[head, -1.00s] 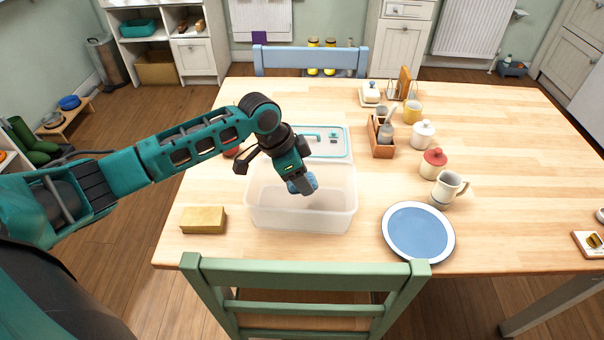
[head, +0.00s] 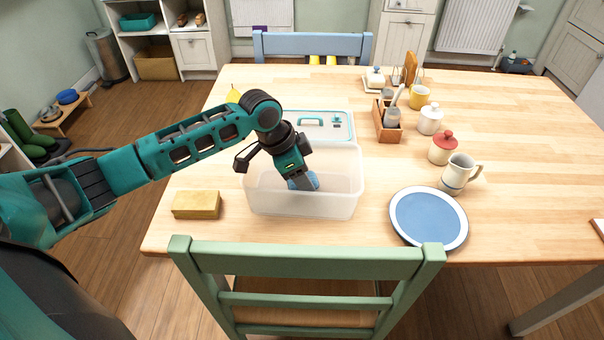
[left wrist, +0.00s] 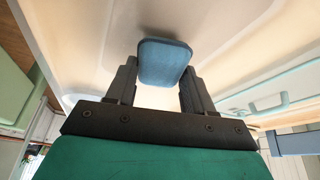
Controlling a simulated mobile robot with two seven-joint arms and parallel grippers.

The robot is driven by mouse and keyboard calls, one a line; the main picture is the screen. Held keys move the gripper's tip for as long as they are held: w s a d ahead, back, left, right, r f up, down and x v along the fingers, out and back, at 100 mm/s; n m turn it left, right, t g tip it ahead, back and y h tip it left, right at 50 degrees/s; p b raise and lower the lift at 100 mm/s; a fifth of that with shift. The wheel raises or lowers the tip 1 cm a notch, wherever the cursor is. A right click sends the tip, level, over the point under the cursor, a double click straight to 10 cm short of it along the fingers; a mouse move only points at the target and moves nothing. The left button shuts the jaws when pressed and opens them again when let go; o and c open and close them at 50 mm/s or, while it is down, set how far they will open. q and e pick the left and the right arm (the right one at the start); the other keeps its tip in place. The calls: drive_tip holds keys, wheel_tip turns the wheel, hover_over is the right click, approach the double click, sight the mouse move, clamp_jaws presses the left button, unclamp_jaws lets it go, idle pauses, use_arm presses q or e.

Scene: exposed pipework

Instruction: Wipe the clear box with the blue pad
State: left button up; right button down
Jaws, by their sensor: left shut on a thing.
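The clear box (head: 335,204) stands open on the wooden table, near its front edge. My left gripper (head: 303,184) reaches down into the box from the upper left. It is shut on the blue pad (head: 309,180), which is mostly hidden behind the fingers in the head view. In the left wrist view the blue pad (left wrist: 164,62) sits between the two fingertips, with the pale inside of the box around it. I cannot tell whether the pad touches the box. My right gripper is not in view.
A teal-rimmed lid (head: 345,127) lies behind the box. A yellow sponge (head: 196,205) lies to its left, a blue plate (head: 428,216) to its right. A mug (head: 457,174) and jars stand farther right. A green chair (head: 308,263) stands in front.

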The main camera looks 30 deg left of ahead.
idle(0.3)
use_arm(q)
drive_tip(key=shift+f+b, duration=0.3)
drive_tip(key=shift+f, duration=0.7)
drive_tip(key=shift+d, duration=0.1)
